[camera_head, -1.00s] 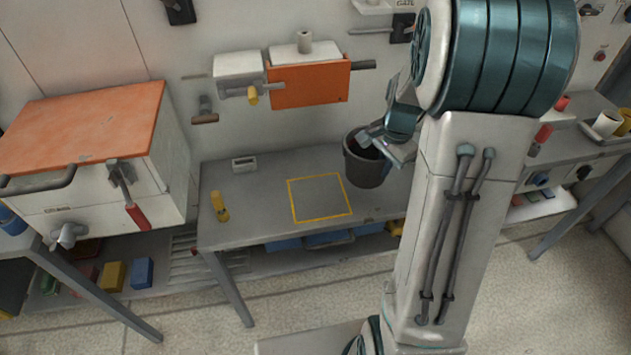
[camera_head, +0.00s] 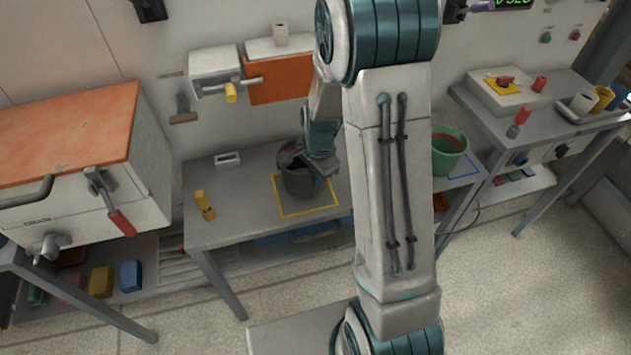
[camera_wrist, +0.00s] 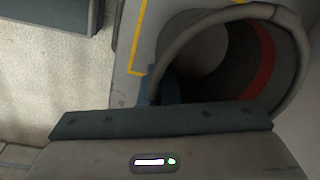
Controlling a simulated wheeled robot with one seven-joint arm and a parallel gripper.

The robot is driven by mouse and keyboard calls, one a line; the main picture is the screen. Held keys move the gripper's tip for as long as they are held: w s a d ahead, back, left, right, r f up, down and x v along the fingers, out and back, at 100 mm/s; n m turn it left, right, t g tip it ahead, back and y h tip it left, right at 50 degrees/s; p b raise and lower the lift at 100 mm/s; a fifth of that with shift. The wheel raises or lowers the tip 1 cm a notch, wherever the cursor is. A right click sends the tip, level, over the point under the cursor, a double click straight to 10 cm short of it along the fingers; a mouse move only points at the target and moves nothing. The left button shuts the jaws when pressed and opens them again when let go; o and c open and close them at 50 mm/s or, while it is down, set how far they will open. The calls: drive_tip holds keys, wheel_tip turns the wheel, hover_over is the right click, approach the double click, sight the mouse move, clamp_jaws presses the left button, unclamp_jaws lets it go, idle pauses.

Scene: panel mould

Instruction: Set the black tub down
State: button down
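The black tub (camera_head: 300,182) is over the yellow-outlined square (camera_head: 306,212) on the grey bench, covering its upper-left part in the head view. My gripper (camera_head: 313,160) is at the tub's rim and appears shut on it. In the wrist view the tub's open mouth (camera_wrist: 215,45) fills the upper right, with a red band inside. A bluish finger (camera_wrist: 160,88) shows at the rim beside the tub; the other fingertip is hidden. The tub looks roughly upright. I cannot tell whether its base touches the bench.
A green tub (camera_head: 447,152) stands at the right, by a blue outline (camera_head: 466,168). An orange-fronted wall unit (camera_head: 280,84) hangs behind. The bench between bottle and square is clear.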

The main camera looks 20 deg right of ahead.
drive_tip(key=shift+f, duration=1.45)
drive_tip(key=shift+f, duration=0.15)
drive_tip(key=c, duration=1.7)
unclamp_jaws()
wheel_tip(320, 180, up, 12)
drive_tip(key=s, duration=0.1)
drive_tip(key=s+r+n, duration=0.3)
drive_tip(key=s+n, duration=0.1)
drive_tip(key=s, duration=0.2)
drive_tip(key=s+r+n+t, duration=0.1)
drive_tip(key=s+r+n, duration=0.3)
drive_tip(key=s+n, duration=0.1)
drive_tip(key=s+a+r+n+t, duration=0.1)
drive_tip(key=s+r+n, duration=0.3)
drive_tip(key=s, duration=0.3)
drive_tip(key=shift+r, duration=0.1)
